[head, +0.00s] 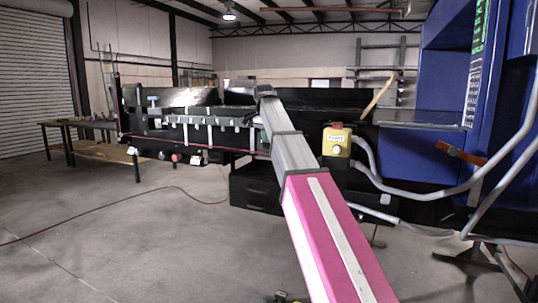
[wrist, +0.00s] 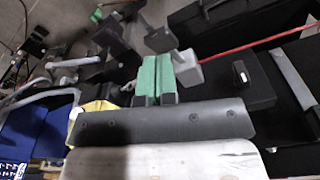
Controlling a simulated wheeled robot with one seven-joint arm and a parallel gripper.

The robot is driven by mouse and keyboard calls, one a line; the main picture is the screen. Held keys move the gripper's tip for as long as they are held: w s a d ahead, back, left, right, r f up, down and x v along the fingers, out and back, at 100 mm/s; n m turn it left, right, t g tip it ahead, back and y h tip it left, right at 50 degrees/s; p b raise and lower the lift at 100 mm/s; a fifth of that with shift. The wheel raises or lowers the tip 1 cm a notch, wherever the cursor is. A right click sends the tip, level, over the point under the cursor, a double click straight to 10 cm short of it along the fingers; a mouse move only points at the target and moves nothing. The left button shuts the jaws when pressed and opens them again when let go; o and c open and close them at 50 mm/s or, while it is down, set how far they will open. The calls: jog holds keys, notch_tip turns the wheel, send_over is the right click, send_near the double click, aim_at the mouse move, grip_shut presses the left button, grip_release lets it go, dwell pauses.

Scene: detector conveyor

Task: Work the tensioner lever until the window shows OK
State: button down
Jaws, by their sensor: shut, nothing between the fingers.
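My gripper (wrist: 156,66) shows in the wrist view as two green fingers pressed together, with nothing between them. A grey block (wrist: 188,69) is just right of the fingertips, and a red cord (wrist: 262,41) runs from near it to the upper right. A dark block on an arm (wrist: 160,39) is just beyond the fingertips. I cannot tell whether it is the tensioner lever, or whether the fingers touch it. No window reading is legible in either view. In the head view my own arm hides the gripper and the place where it works.
The black conveyor (head: 212,113) runs across the head view, with the red cord (head: 205,148) along its side. A yellow button box (head: 337,142) and grey hoses (head: 425,190) are right of my arm. A blue cabinet (head: 445,65) stands at right. The floor at left is mostly clear.

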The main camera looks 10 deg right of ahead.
jog(key=shift+w+d+f, duration=0.15)
jog(key=shift+f, duration=2)
notch_tip(320, 180, down, 4)
jog(key=shift+f, duration=0.1)
